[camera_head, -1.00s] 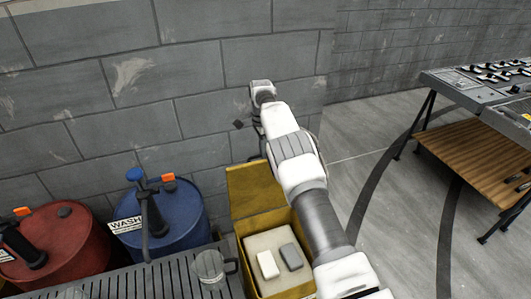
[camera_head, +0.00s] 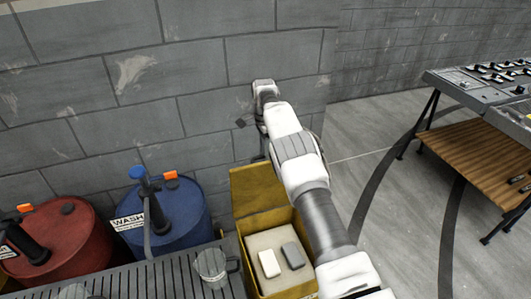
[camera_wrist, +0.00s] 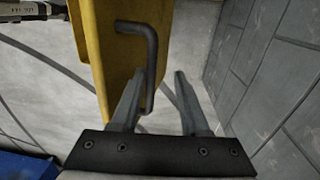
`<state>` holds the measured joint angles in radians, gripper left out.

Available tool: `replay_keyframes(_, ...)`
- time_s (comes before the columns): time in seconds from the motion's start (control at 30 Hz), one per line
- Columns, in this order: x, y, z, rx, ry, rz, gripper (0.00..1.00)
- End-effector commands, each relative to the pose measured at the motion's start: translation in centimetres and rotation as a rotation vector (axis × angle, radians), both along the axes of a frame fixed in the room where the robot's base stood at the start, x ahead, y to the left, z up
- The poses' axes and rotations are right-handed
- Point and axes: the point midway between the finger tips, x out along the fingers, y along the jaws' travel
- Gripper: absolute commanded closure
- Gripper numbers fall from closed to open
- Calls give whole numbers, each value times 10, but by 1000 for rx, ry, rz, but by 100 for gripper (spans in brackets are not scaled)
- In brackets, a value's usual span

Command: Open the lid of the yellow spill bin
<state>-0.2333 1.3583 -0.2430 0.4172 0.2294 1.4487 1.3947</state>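The yellow spill bin (camera_head: 237,240) stands against the wall at the lower middle of the head view. Its yellow lid (camera_head: 258,190) is up, standing at the bin's back edge near the wall, and the inside shows. In the wrist view the yellow lid (camera_wrist: 110,65) carries a bent grey handle (camera_wrist: 153,60). My gripper (camera_wrist: 160,72) is open, its two fingers apart. The handle bar shows between the fingertips, closer to the left finger. I cannot tell whether they touch. In the head view my arm reaches past the bin's right side, and the fingers are mostly hidden.
Inside the bin lie a white block (camera_head: 269,263) and a grey block (camera_head: 293,256). A blue drum (camera_head: 185,215) and a red drum (camera_head: 65,240) stand left. A clear mug (camera_head: 211,265) sits on a slatted surface (camera_head: 170,278). A workbench (camera_head: 480,85) stands right; open floor lies between.

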Motion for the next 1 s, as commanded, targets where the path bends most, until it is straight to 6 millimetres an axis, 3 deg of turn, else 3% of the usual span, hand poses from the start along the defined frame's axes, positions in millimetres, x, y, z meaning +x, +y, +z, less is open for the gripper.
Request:
replay_keyframes(0.47, 3, 1, 57, 1, 0, 0, 55)
replay_keyframes(1.0, 4, 2, 74, 0, 0, 0, 55)
